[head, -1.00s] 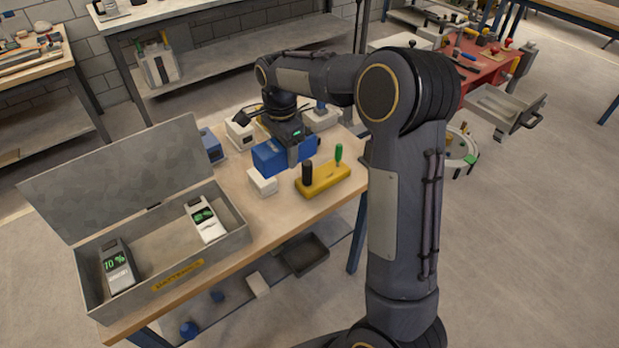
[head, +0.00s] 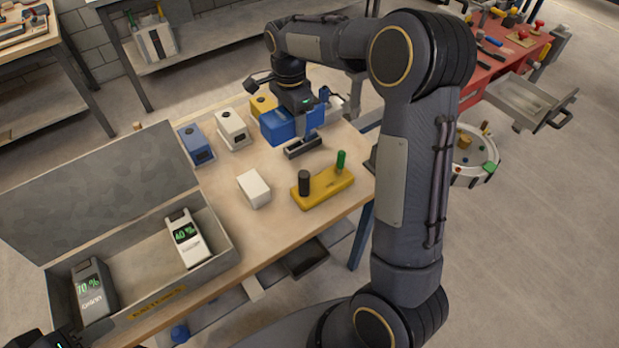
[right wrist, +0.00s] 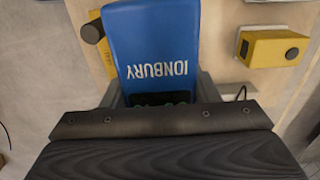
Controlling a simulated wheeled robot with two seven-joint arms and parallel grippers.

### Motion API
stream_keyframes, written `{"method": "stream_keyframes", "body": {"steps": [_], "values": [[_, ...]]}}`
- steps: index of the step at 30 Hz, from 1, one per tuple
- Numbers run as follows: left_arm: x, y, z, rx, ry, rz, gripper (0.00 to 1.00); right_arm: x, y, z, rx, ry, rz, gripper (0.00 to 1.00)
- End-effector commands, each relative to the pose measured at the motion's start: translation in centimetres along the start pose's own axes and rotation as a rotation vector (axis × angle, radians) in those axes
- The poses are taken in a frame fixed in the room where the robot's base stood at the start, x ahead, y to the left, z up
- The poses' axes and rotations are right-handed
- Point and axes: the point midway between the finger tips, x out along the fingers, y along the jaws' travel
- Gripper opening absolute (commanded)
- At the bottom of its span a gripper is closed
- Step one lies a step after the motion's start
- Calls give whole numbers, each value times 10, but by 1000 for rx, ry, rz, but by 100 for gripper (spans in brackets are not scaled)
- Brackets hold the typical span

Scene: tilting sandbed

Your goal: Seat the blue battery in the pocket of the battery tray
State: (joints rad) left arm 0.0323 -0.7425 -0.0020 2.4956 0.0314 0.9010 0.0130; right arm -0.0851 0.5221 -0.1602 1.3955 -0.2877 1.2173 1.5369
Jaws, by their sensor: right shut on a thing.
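The blue battery (head: 277,127), lettered IONBURY, is in my right gripper (head: 305,135) over the far right part of the bench. In the right wrist view the blue battery (right wrist: 155,45) extends out from the jaws, and its gripped end is partly hidden. I cannot tell whether it touches the bench. The open grey case (head: 215,262) with a yellow label looks like the battery tray; two batteries with green readouts stand in it, and no separate pocket is clear. My left gripper (head: 50,341) is only partly in view at the lower left corner; its fingers are not visible.
Blue (head: 195,143), white (head: 232,129) and yellow (head: 262,105) boxes line the bench's back. A white block (head: 253,189) and a yellow base (head: 323,187) with black and green pegs lie nearer. Bare bench separates the block from the back row.

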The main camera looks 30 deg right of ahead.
Motion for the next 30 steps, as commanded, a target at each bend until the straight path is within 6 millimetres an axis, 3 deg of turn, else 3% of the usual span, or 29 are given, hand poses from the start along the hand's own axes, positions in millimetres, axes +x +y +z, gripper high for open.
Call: {"method": "stream_keyframes", "body": {"steps": [1, 12, 17, 24, 30], "values": [[7, -3, 4, 0, -1, 0, 36, 12, 1, 0, 0, -1, 5, 0], [27, -12, 14, 0, -1, 0, 36, 59, 1, 0, 0, 0, 3, 0], [28, -13, 14, 0, -1, 0, 36, 75, 1, 0, -1, 0, 5, 0], [25, -12, 13, 0, -1, 0, 36, 114, 2, 0, 1, -1, 7, 0], [25, -11, 13, 0, -1, 0, 36, 127, 1, 0, 0, 0, 3, 0]]}}
